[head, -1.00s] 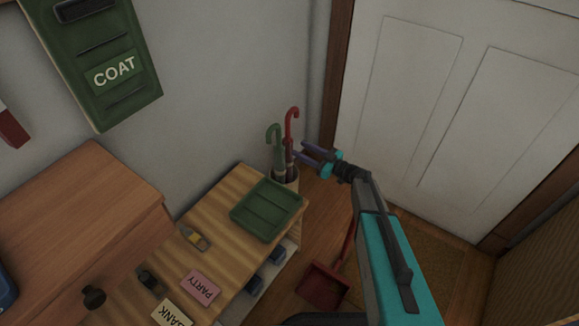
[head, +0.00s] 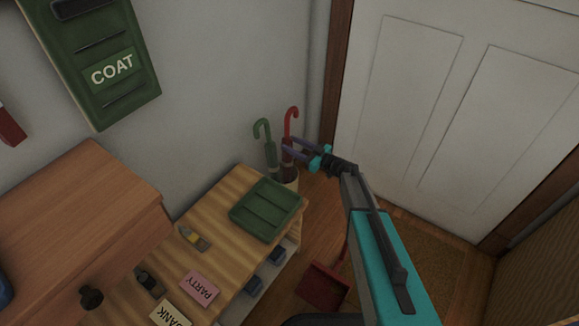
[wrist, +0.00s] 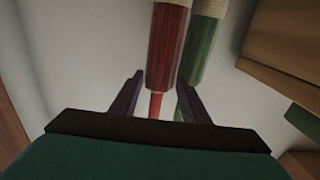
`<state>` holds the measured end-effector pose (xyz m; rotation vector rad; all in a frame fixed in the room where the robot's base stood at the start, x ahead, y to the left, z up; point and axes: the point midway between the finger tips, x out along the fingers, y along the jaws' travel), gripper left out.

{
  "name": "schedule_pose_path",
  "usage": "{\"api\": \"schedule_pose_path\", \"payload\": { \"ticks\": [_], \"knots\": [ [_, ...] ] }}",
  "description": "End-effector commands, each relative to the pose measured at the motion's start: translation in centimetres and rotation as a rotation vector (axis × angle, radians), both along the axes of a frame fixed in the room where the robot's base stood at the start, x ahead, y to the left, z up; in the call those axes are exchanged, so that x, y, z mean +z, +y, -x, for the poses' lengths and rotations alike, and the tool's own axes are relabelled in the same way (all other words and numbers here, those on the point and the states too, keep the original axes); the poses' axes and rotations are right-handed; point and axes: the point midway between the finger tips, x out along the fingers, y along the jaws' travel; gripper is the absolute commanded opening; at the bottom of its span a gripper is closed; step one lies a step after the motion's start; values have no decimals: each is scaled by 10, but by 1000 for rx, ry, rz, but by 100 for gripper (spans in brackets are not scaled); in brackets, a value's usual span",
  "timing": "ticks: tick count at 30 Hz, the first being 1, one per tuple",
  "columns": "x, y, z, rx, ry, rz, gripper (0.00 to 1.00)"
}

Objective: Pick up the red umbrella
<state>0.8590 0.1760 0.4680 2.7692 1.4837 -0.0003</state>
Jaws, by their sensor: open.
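The red umbrella (head: 290,128) stands upright in a pale holder (head: 289,181) in the corner, its hooked handle on top. The green umbrella (head: 267,142) stands in the same holder, just left of it. My gripper (head: 289,145) is open at the red umbrella's upper part. In the wrist view the red umbrella (wrist: 169,45) comes down between the two fingers (wrist: 162,92), and the green umbrella (wrist: 203,45) passes behind or beside the right finger. I cannot tell whether a finger touches either umbrella. The lower parts of both umbrellas are hidden in the holder.
A red dustpan (head: 323,286) lies on the floor below my arm. A white door (head: 470,100) is at the right, with a wall behind the umbrellas.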

Motion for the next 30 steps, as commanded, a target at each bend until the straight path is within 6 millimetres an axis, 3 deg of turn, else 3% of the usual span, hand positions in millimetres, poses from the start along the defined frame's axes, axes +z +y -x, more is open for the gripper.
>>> {"api": "schedule_pose_path", "payload": {
  "ticks": [8,13,23,30],
  "knots": [
    [0,0,0,1,0,0,42],
    [0,1,0,1,0,0,17],
    [2,1,0,2,-1,-2,17],
    [20,1,1,2,-3,-1,17]
  ]
}}
